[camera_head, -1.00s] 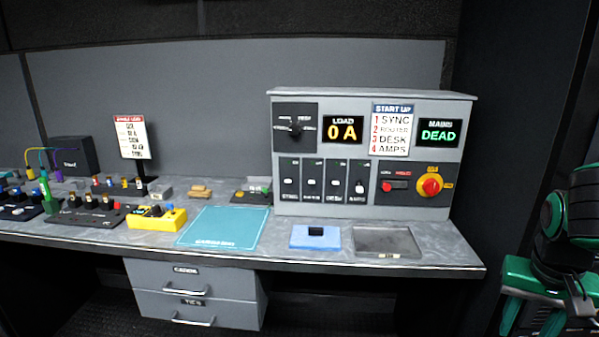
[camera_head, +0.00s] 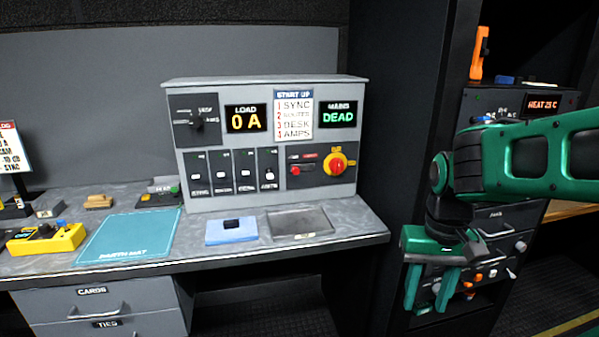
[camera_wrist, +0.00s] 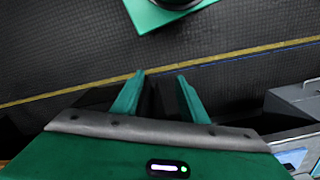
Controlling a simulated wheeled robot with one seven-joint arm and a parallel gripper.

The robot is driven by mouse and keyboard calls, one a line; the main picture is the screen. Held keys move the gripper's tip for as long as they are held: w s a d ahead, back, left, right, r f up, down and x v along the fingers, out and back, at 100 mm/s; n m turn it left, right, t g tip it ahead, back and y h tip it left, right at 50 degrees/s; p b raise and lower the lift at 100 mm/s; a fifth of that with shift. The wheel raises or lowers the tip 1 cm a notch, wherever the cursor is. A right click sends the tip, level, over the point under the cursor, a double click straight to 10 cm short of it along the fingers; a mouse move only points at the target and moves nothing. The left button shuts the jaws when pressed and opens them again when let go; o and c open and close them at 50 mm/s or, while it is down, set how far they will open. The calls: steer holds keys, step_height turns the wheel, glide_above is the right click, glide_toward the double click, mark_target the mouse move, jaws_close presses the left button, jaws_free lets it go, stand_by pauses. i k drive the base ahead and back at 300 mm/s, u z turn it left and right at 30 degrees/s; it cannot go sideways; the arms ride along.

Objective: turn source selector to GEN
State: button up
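The source selector is likely the black rotary knob (camera_head: 197,121) at the upper left of the grey power panel (camera_head: 370,180). Its surrounding labels are too small to read surely. A red rotary switch on a yellow disc (camera_head: 336,163) sits at the panel's lower right. The displays read LOAD 0 A (camera_head: 246,119) and MAINS DEAD (camera_head: 338,115). My gripper (camera_head: 430,301) hangs right of the bench, fingers pointing down, well apart from the panel. In the wrist view my gripper (camera_wrist: 160,85) is open with nothing between its fingers, above the dark floor.
The bench (camera_head: 350,245) holds a blue pad (camera_head: 231,230), a grey tray (camera_head: 300,223), a teal mat (camera_head: 125,236) and a yellow box (camera_head: 45,239). A dark cabinet wall (camera_head: 400,90) stands right of the panel. A rack with a HEAT display (camera_head: 543,104) is behind my arm.

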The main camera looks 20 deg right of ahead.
mark_target(436, 290)
steer(key=z, duration=1.65)
